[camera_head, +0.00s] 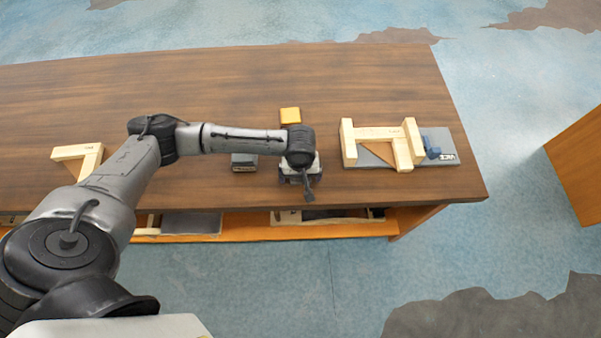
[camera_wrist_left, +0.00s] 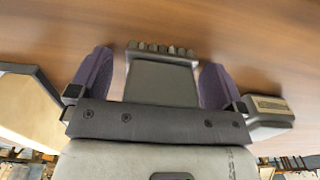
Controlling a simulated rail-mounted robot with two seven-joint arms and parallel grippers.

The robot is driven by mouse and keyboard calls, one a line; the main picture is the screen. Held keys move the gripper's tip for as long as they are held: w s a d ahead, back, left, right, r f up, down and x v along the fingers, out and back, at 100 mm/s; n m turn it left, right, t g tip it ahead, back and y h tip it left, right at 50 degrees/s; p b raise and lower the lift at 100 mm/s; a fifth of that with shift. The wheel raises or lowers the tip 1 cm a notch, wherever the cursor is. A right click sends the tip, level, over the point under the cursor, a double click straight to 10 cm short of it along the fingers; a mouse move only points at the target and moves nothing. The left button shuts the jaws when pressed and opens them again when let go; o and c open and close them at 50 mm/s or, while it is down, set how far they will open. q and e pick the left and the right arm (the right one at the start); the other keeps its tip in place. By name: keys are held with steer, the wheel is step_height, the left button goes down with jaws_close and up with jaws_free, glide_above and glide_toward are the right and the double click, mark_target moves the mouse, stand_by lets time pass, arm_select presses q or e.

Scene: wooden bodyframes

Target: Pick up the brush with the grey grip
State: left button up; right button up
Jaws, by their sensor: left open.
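My left gripper (camera_head: 299,178) hangs over the front part of the brown table, right of the middle. In the left wrist view its two purple-grey fingers (camera_wrist_left: 156,80) are open, one on each side of a grey block-like piece with a row of dark tufts along its far edge. This looks like the brush with the grey grip (camera_wrist_left: 161,84). It lies between the fingers with a gap to each, so it is not held. My right gripper is not in view.
A small grey block (camera_head: 244,162) lies just left of the gripper. A yellow block (camera_head: 290,115) lies behind it. A wooden frame (camera_head: 402,148) on a grey board stands to the right, and another wooden piece (camera_head: 82,157) to the left. The table's back left is clear.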

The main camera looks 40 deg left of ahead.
arm_select(q)
steer(key=shift+c, duration=0.3)
steer(key=c, duration=1)
steer(key=shift+c, duration=0.2)
steer(key=shift+r, duration=0.15)
steer(key=shift+r+p, duration=0.3)
steer(key=shift+r, duration=0.35)
step_height(320, 180, up, 3)
steer(key=shift+f+p, duration=0.2)
steer(key=shift+p, duration=0.3)
steer(key=d+r+p, duration=0.2)
steer(key=d+r, duration=0.5)
steer(key=d, duration=0.4)
steer(key=shift+w+d, duration=0.35)
steer(key=shift+w, duration=0.1)
